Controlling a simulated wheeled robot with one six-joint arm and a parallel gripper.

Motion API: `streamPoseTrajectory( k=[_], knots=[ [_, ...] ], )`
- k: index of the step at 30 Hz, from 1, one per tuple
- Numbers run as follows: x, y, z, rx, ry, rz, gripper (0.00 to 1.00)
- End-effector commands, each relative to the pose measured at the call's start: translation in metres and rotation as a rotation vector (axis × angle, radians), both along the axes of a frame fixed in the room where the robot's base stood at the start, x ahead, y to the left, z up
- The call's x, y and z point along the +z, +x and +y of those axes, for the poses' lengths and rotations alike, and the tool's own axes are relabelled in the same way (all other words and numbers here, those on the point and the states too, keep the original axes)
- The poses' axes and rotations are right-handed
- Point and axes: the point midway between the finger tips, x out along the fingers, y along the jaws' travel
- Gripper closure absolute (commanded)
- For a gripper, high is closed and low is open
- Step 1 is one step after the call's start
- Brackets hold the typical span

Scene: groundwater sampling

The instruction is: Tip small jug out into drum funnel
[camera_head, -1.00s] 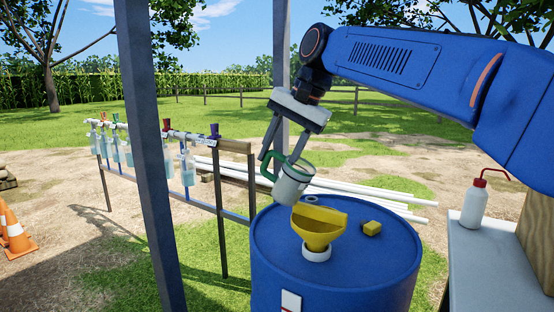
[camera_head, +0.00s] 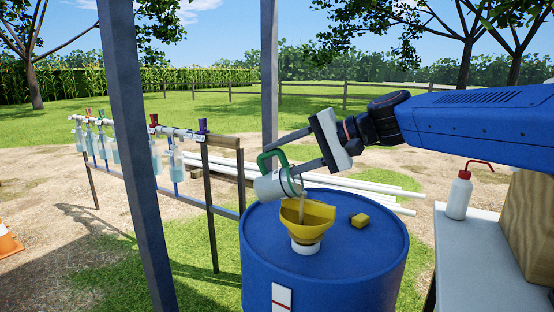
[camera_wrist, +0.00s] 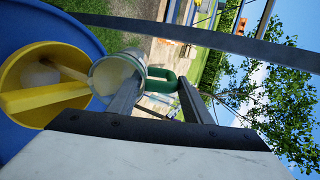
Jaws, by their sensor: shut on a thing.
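The small jug (camera_head: 277,186) is pale and translucent with a green handle (camera_head: 270,158). My gripper (camera_head: 296,151) is shut on that handle. The jug is tipped well over, its mouth above the yellow funnel (camera_head: 306,222), and a thin brownish stream runs down into the funnel. The funnel stands in a white collar on top of the blue drum (camera_head: 345,235). In the wrist view the jug (camera_wrist: 114,76) has its mouth facing the funnel (camera_wrist: 45,100), where whitish liquid shows inside. How much is left in the jug cannot be told.
A wash bottle (camera_head: 459,195) stands on a bench (camera_head: 470,236) at right. A grey post (camera_head: 137,150) and a rack of hanging bottles (camera_head: 172,160) are at left.

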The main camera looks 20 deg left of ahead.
Motion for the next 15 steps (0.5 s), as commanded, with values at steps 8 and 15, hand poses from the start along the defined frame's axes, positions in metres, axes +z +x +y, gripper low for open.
streamPoseTrajectory(
  k=[8,15],
  knots=[
    [0.004,0.002,-0.015,-0.002,0.166,0.020,0.86],
    [0.008,0.003,-0.027,-0.002,0.304,0.032,0.86]
  ],
)
